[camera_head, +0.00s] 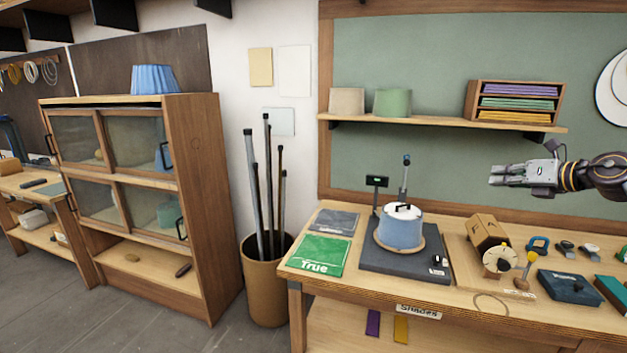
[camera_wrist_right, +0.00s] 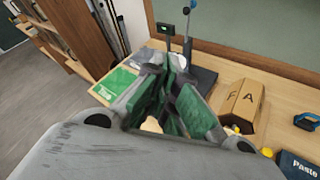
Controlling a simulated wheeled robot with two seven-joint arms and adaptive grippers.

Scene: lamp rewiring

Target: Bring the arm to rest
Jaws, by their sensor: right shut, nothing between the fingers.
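My right gripper (camera_head: 508,174) comes in from the right in the head view, raised in the air above the right part of the workbench. Its fingers point left and are shut with nothing between them. In the right wrist view my right gripper (camera_wrist_right: 165,112) shows its green-padded fingers close together. They hide part of the bench there. My left gripper is in neither view.
Below, the workbench (camera_head: 440,300) carries a blue lampshade (camera_head: 401,228) on a dark base, a green "True" card (camera_head: 318,254), a wooden block (camera_head: 487,231) and a dark blue box (camera_head: 568,287). A shelf (camera_head: 440,123) hangs behind. A bin of rods (camera_head: 266,285) stands left.

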